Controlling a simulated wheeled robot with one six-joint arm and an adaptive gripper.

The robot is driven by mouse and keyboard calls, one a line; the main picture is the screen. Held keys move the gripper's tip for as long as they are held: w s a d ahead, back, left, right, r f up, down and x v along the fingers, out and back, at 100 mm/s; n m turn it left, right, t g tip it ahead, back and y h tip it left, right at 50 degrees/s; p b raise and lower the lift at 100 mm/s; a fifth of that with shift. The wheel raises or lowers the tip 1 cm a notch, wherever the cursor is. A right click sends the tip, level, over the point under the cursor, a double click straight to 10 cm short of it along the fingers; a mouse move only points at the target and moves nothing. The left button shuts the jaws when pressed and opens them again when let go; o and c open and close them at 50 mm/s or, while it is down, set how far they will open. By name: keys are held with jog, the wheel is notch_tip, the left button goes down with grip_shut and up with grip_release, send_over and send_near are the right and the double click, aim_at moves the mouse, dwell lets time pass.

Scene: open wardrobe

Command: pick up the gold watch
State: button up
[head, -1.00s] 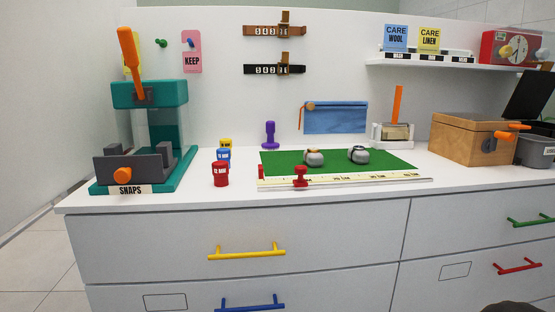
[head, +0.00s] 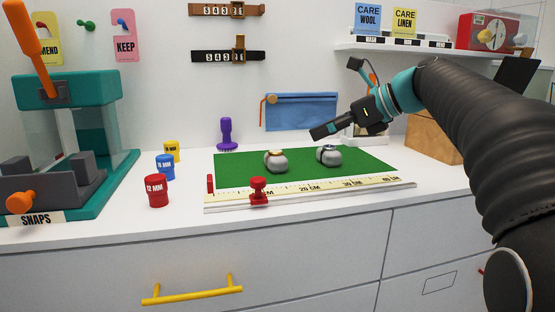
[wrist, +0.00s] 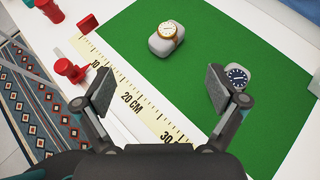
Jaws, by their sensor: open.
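The gold watch (head: 276,153) has a pale face and sits on a grey rounded cushion on the green mat (head: 235,172). In the wrist view the gold watch (wrist: 167,30) lies at the top, beyond the fingertips. A dark-faced watch (head: 328,150) on a second grey cushion stands to its right; it also shows in the wrist view (wrist: 237,76) beside the right finger. My gripper (head: 324,131) hangs above the mat near the dark-faced watch. In the wrist view my gripper (wrist: 160,85) is open and empty, with its fingers wide apart above the ruler and mat.
A yellow ruler (head: 330,187) with a red slider (head: 258,190) runs along the mat's front edge. Coloured spools (head: 157,190) and a purple stamp (head: 227,134) stand to the left. A teal press (head: 66,90) is far left, a wooden box (head: 432,137) right.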

jog(key=b, duration=0.1)
send_near(277, 151)
jog(key=a, duration=0.1)
jog(key=a+f, duration=0.1)
jog(key=a, duration=0.1)
jog(key=shift+w+f, duration=0.2)
jog(key=shift+w, duration=0.15)
jog(key=shift+w+b+x, duration=0.2)
jog(key=shift+b+x, duration=0.2)
jog(key=shift+x, duration=2.2)
jog(key=shift+d+f, duration=0.1)
jog(key=shift+d, duration=0.1)
jog(key=c, duration=1.2)
